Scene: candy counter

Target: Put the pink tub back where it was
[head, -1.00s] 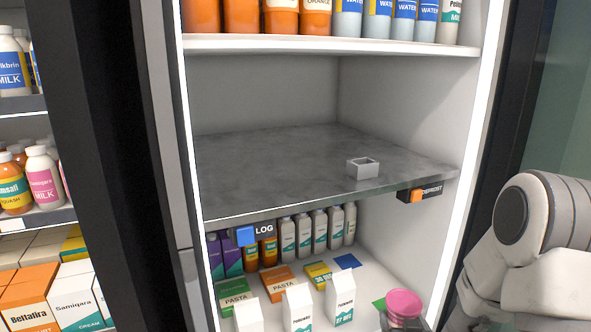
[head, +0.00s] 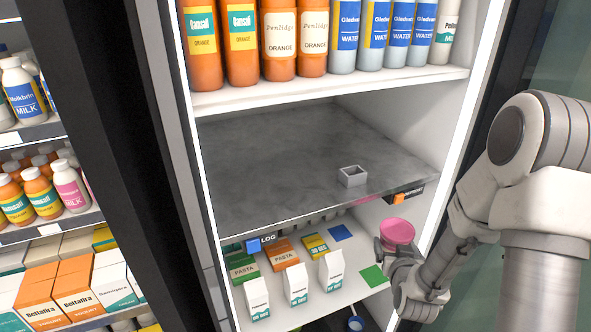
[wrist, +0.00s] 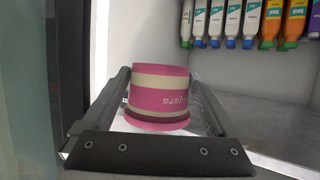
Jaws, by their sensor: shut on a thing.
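The pink tub (head: 397,232) is in my gripper (head: 392,250), at the right front of the open cabinet, near the lower white shelf's right side. In the wrist view the pink tub (wrist: 158,100) has cream bands and sits between the two fingers, its lettering upside down. My gripper is shut on it. A green square (head: 373,276) lies bare on the lower shelf, left of and below the tub. A blue square (head: 340,233) lies bare farther back on that shelf.
White cartons (head: 297,284) and pasta boxes (head: 281,253) stand on the lower shelf, left of the squares. The grey shelf (head: 270,165) above overhangs them and holds a small open grey box (head: 353,176). The cabinet's right wall edge (head: 447,190) is close to my arm.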

